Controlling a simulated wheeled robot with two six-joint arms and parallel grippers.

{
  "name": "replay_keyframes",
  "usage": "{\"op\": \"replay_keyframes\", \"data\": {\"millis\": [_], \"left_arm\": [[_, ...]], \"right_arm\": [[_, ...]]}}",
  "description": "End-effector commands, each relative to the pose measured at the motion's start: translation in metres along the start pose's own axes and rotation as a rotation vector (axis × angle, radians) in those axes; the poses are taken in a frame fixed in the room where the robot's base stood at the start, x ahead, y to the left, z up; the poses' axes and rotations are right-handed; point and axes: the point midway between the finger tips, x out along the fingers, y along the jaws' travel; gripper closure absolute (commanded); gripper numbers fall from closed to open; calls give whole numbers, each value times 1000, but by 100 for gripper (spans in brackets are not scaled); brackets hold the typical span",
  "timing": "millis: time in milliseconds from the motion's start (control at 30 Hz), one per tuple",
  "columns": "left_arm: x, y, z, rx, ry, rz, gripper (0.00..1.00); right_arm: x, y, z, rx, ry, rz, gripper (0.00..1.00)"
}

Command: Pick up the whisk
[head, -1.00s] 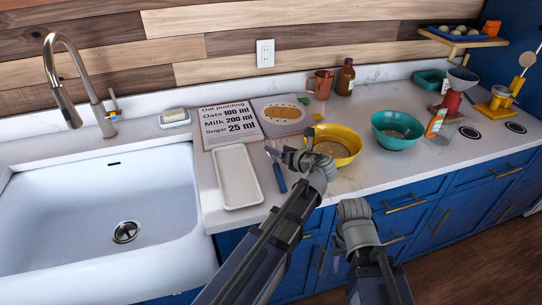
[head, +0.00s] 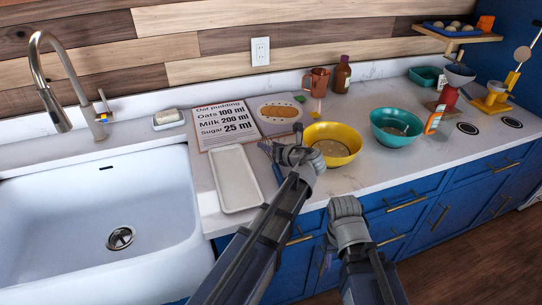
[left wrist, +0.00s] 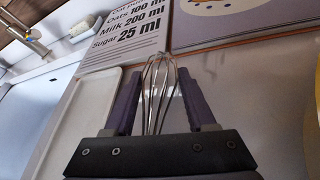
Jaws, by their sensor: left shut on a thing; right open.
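The whisk's wire loops (left wrist: 158,85) stand between the two purple fingers of my left gripper (left wrist: 160,108) in the left wrist view. Its handle is hidden there behind the gripper body. In the head view a blue handle (head: 278,174) shows just below my left gripper (head: 277,155), largely covered by it, over the counter. My left gripper is shut on the whisk; I cannot tell whether the whisk is clear of the counter. My right gripper (head: 325,262) is open and empty in front of the blue cabinets, with its fingers mostly hidden.
A white tray (head: 236,202) and recipe board (head: 228,147) lie left of the left gripper. A yellow bowl (head: 349,157) is close on its right, then a teal bowl (head: 384,139). The sink (head: 62,212) is further left.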

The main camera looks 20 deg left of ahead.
Motion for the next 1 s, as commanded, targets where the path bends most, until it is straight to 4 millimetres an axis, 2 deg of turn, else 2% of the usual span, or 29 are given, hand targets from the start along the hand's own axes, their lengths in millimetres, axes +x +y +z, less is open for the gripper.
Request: {"op": "replay_keyframes", "data": {"millis": [33, 200, 467, 667, 1000], "left_arm": [[0, 0, 0, 0, 0, 0, 80], [0, 0, 0, 0, 0, 0, 99], [0, 0, 1, 0, 0, 0, 100], [-4, 3, 9, 0, 0, 0, 100], [-20, 16, 50, 0, 0, 1, 100]], "right_arm": [[0, 0, 0, 0, 0, 0, 50], [0, 0, 0, 0, 0, 0, 50], [-1, 0, 0, 0, 0, 0, 50], [-10, 1, 1, 0, 0, 0, 50], [-56, 5, 3, 0, 0, 0, 50]]}}
